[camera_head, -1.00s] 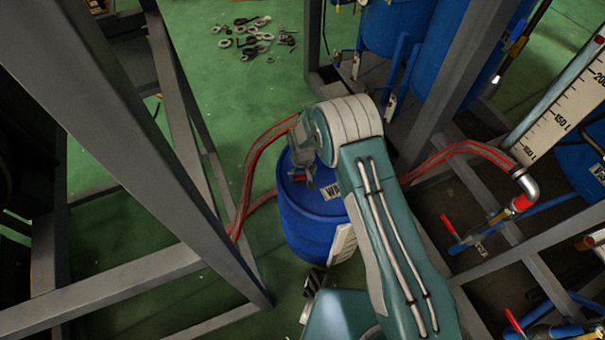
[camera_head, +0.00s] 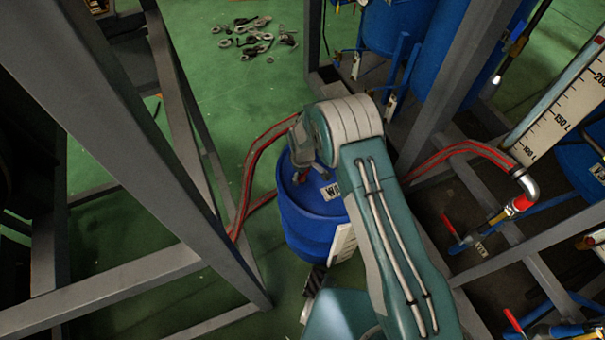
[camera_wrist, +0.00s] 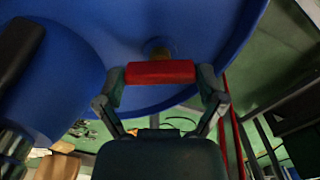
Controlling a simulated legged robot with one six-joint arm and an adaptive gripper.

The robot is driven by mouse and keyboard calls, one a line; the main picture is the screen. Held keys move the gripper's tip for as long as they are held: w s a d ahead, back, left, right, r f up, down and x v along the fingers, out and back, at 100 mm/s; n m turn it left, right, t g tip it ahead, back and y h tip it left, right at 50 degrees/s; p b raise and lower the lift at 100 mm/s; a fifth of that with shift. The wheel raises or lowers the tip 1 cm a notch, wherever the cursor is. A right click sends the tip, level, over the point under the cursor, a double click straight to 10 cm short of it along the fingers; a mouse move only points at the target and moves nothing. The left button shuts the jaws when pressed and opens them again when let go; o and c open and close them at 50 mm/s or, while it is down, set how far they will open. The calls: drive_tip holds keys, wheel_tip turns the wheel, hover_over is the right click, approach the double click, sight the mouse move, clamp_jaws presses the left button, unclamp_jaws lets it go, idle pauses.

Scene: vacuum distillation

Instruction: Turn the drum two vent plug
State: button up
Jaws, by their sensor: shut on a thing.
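A blue drum (camera_head: 312,222) stands upright on the green floor in the middle of the head view. A white label starting "WA" is on its top. My gripper (camera_head: 301,172) is over the top of this drum, partly hidden by my arm. In the wrist view a red vent plug handle (camera_wrist: 160,72) lies crosswise between the two fingertips of my gripper (camera_wrist: 162,82). The fingers are shut on its two ends. No drum number is readable.
A grey metal frame (camera_head: 140,140) stands close on the left and another post (camera_head: 440,85) on the right. Red hoses (camera_head: 250,170) run beside the drum. Loose tools (camera_head: 255,38) lie on the floor behind. Valves and pipes (camera_head: 480,235) crowd the right.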

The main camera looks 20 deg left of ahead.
drive_tip(key=shift+w+a, duration=0.1)
drive_tip(key=shift+w, duration=0.05)
drive_tip(key=o, duration=0.8)
drive_tip(key=shift+r, duration=0.1)
wheel_tip(320, 180, up, 12)
drive_tip(key=shift+a+f, duration=0.1)
drive_tip(key=shift+f, duration=0.05)
idle(0.4)
